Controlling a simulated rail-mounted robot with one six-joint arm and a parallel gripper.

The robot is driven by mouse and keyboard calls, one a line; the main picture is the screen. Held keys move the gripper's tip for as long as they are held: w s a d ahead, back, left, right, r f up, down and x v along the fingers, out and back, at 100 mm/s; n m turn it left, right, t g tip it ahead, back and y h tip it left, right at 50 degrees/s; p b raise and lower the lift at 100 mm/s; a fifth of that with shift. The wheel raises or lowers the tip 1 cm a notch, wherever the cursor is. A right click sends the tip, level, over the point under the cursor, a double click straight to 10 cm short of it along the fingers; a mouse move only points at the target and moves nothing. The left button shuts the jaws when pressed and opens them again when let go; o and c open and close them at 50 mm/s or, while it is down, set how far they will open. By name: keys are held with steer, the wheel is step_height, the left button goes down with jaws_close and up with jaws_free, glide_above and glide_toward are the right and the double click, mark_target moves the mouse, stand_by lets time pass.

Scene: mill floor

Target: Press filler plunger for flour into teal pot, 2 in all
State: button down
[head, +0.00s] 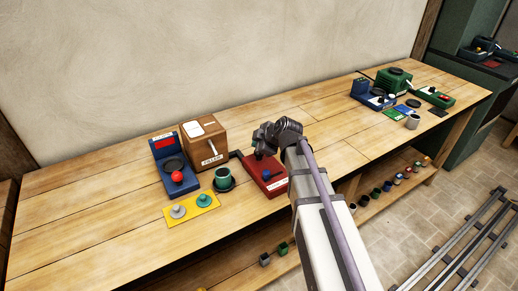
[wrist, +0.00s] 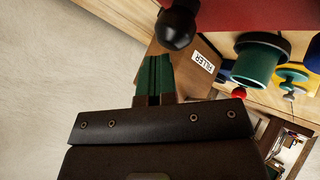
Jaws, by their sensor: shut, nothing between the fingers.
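The brown filler box (head: 204,146), labelled FILLER, stands on the bench. Its label also shows in the wrist view (wrist: 203,61). The teal pot (head: 222,178) stands upright in front of it on a dark round pad and shows in the wrist view too (wrist: 258,62). A red unit (head: 270,187) is right of the pot. A black round knob (wrist: 178,26) shows against red in the wrist view; I cannot tell if it is the plunger. My gripper (wrist: 155,58) is shut and empty, beside the knob in that view. In the head view it hangs over the red unit, partly hidden by my wrist.
A blue scale-like unit (head: 168,150) with a red ball (head: 177,177) stands left of the filler. A yellow board (head: 193,217) with two knobbed lids lies in front. The bench middle is clear.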

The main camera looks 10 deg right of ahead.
steer(key=shift+f+b, duration=0.35)
steer(key=shift+f, duration=0.05)
steer(key=shift+r, duration=0.1)
stand_by(0.4)
steer(key=shift+r+p, duration=1.2)
steer(key=shift+p, duration=0.15)
step_height(320, 180, up, 5)
steer(key=p, duration=0.5)
